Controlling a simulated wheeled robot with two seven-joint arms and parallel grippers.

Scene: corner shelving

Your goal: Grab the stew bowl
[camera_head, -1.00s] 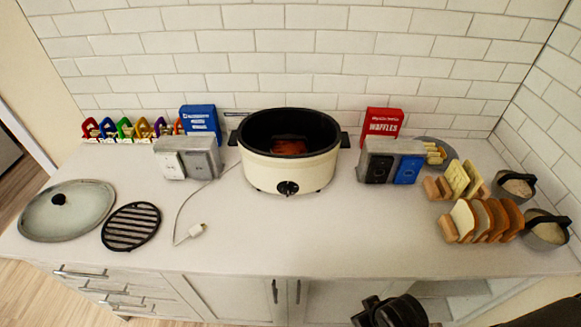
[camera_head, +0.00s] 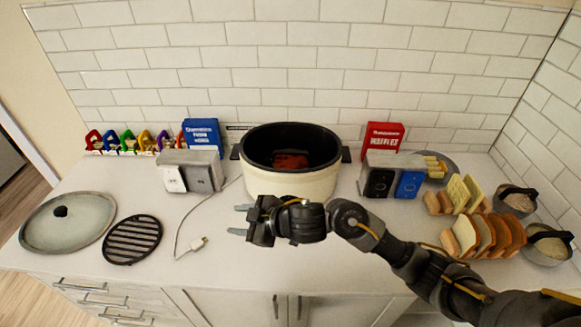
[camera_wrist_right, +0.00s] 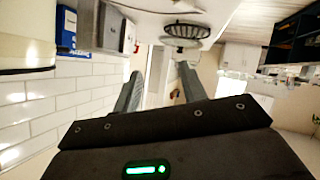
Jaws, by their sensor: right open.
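A round cream pot (camera_head: 300,184) with a black inside, a black rim and side handles stands at the back middle of the counter. Reddish food (camera_head: 291,160) lies inside it. It best fits the stew bowl. My right gripper (camera_head: 239,220) is open and empty, in front of the pot's lower left side with its fingers pointing left. My left gripper is not in view.
Left are a lid (camera_head: 68,224), a black rack (camera_head: 132,240), a cable plug (camera_head: 198,244) and a toaster (camera_head: 190,172). Right are another toaster (camera_head: 393,174), bread slices (camera_head: 484,237) and handled bowls (camera_head: 548,246). A tiled wall (camera_head: 300,60) closes the back.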

